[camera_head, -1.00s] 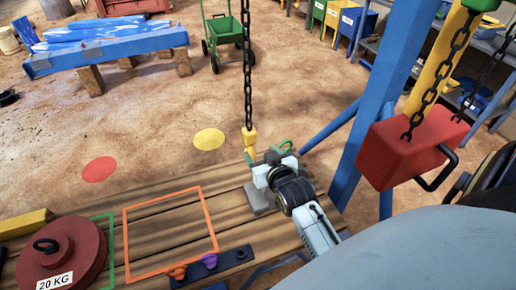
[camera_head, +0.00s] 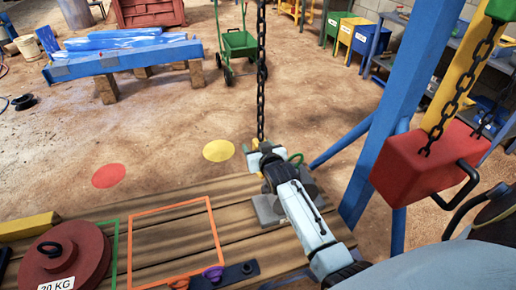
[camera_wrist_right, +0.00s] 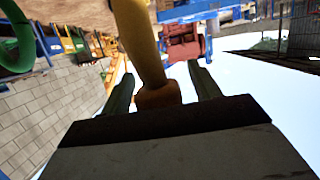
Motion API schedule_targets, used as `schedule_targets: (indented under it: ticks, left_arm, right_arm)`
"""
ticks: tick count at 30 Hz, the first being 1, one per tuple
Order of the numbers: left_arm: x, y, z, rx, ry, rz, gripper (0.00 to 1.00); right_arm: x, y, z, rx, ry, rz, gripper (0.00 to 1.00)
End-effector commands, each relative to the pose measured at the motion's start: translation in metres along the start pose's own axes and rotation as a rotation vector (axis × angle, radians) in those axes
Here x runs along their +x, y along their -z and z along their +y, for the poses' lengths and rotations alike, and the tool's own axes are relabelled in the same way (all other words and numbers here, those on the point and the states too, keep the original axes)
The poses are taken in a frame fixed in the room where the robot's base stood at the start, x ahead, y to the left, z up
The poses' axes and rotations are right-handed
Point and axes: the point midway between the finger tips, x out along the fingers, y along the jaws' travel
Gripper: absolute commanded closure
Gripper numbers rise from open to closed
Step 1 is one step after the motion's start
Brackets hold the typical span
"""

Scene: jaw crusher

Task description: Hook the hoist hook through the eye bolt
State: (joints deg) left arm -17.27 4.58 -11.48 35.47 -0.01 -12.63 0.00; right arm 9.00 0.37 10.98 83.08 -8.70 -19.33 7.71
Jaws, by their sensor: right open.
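The yellow hoist hook (camera_head: 256,143) hangs on a black chain (camera_head: 262,85) at the back edge of the wooden bench and is mostly hidden behind my right gripper (camera_head: 264,160). In the right wrist view a yellow shank of the hook (camera_wrist_right: 140,40) passes between the two fingers of my open right gripper (camera_wrist_right: 163,88). A green ring (camera_head: 296,158), possibly the eye bolt, shows just right of the gripper; a green curved part (camera_wrist_right: 15,40) is at the wrist view's upper left. My left gripper is out of view.
A red 20 KG weight (camera_head: 85,250) with a black ring stands on the bench (camera_head: 170,230), beside an orange frame (camera_head: 212,235). A grey block (camera_head: 266,210) lies under my right arm. A blue post (camera_head: 385,120) and a hanging red block (camera_head: 425,165) are at the right.

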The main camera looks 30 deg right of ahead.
Motion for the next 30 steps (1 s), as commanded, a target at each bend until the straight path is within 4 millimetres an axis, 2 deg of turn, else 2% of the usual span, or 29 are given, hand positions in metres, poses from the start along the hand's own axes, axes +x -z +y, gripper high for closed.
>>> schedule_targets:
  ticks: [6, 7, 21, 30]
  left_arm:
    - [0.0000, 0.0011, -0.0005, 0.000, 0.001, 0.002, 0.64]
    - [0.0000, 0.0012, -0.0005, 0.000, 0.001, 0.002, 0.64]
    - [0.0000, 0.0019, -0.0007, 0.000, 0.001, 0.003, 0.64]
    - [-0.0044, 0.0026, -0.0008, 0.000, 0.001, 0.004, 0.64]
  right_arm:
    - [0.0001, 0.0002, 0.0002, 0.000, 0.000, 0.000, 0.38]
    - [0.0001, 0.0002, 0.0002, 0.000, 0.000, 0.000, 0.41]
    - [-0.0001, -0.0001, 0.0000, 0.000, 0.000, 0.000, 1.00]
    - [-0.0042, -0.0003, 0.0006, 0.000, 0.000, -0.002, 1.00]
